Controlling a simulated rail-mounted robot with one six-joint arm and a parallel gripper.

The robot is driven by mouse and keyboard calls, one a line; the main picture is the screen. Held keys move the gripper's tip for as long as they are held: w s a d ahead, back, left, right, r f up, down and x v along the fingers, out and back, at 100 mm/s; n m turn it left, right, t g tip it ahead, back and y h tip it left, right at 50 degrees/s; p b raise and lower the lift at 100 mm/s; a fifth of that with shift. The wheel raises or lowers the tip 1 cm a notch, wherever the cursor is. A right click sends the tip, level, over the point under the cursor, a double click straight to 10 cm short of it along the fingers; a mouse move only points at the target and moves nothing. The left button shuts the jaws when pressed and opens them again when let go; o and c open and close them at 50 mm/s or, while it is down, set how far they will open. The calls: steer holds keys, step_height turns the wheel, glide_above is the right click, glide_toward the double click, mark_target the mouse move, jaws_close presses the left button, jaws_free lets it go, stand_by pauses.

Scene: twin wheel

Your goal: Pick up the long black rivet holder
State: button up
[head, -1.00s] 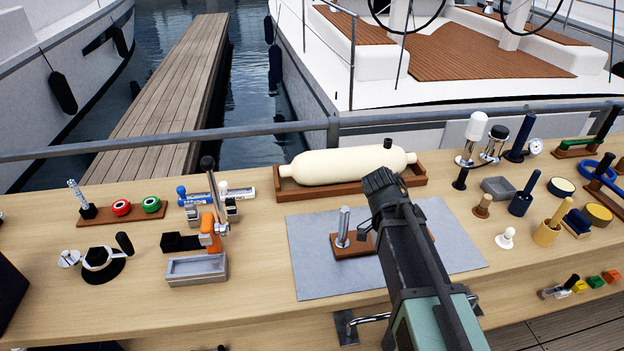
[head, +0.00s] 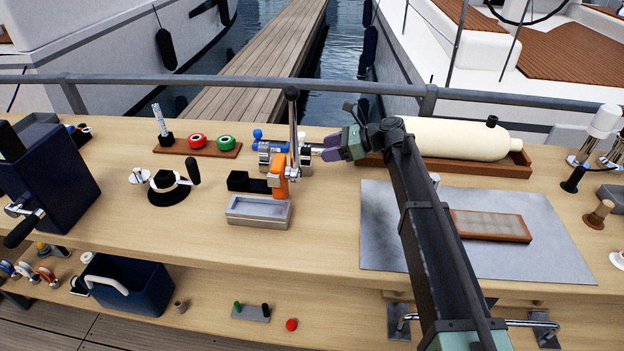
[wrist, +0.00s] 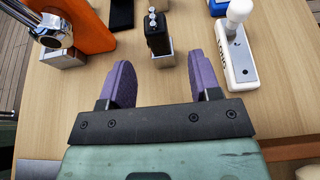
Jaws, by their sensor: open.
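A black block with silver rivet-like pins on top, which looks like the rivet holder (wrist: 157,36), stands in a grey metal base at the top middle of the wrist view. My gripper (wrist: 160,72) has its two purple fingers spread, with the block ahead of and between their tips, apart from them. In the head view my gripper (head: 331,152) is just right of the orange lever tool (head: 280,181). I cannot make out the holder clearly there.
A white bar with a round knob (wrist: 236,50) stands close right of the holder. The orange tool also shows at left in the wrist view (wrist: 88,28). A grey tray (head: 258,211) sits in front of it. A cream cylinder (head: 450,137) lies behind my arm.

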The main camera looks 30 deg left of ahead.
mark_target(306, 154)
steer(key=b+x, duration=0.3)
steer(key=x, duration=0.4)
steer(key=shift+s+a+f, duration=0.15)
jaws_close()
